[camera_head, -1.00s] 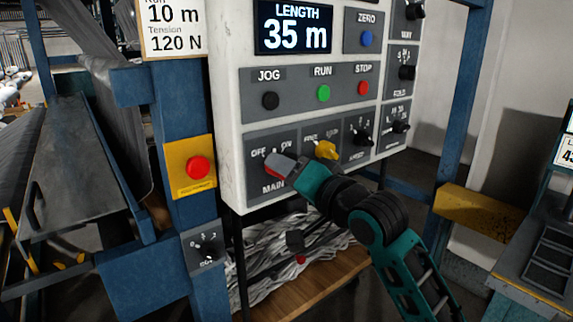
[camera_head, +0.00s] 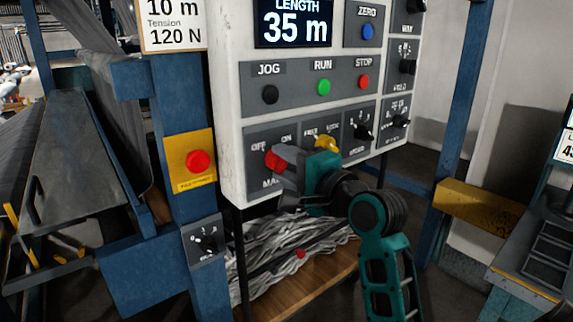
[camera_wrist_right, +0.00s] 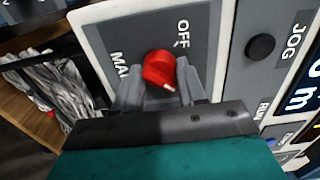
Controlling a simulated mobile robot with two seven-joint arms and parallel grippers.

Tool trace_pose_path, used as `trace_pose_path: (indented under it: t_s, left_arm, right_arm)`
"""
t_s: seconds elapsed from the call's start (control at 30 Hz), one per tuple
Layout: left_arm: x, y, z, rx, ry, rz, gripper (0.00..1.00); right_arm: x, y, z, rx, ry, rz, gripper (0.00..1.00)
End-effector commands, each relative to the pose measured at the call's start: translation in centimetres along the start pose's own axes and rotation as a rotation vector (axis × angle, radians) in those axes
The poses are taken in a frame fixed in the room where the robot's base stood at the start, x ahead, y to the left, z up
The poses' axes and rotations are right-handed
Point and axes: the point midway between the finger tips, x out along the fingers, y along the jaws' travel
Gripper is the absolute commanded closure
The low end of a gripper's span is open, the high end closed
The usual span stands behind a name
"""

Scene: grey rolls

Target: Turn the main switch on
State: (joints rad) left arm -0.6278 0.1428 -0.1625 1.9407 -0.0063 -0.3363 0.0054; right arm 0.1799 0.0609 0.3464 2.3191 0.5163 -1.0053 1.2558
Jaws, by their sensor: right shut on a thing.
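The main switch is a red knob (camera_head: 273,159) on the lower left dark plate of the white control panel, under the OFF and ON labels. My right gripper (camera_head: 281,159) is shut on it, coming in from the right and hiding part of the MAIN label. In the right wrist view the red knob (camera_wrist_right: 158,68) sits between the two grey fingers of my right gripper (camera_wrist_right: 160,84). Its white mark points down and slightly right in that view, away from the OFF label; the ON label is hidden there. My left gripper is not in view.
A yellow knob (camera_head: 326,144) sits just right of the switch, close to my gripper. JOG, RUN and STOP buttons (camera_head: 323,93) are above. A red emergency button (camera_head: 198,161) is on the blue post at left. Grey strips (camera_head: 285,255) lie below the panel.

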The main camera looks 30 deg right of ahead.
Motion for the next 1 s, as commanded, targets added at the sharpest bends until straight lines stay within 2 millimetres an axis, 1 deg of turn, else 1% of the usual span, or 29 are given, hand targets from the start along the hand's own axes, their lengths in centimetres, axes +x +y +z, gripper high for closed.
trace_pose_path:
  t_s: [0.23,0.57,0.6,0.83,1.0]
  left_arm:
    - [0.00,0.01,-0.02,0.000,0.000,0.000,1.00]
    - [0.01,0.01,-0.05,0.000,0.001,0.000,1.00]
    - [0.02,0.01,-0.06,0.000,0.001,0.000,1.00]
    - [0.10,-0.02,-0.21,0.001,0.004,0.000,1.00]
    - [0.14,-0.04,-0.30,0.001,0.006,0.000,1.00]
  right_arm:
    - [0.02,-0.09,0.01,0.032,0.000,-0.002,0.90]
    - [0.02,-0.10,0.01,0.032,0.000,-0.003,0.90]
    - [0.02,-0.10,0.01,0.032,0.000,-0.003,0.57]
    - [0.01,-0.06,0.00,0.031,0.000,-0.002,0.35]
    - [0.01,-0.04,0.00,0.030,0.000,-0.001,0.34]
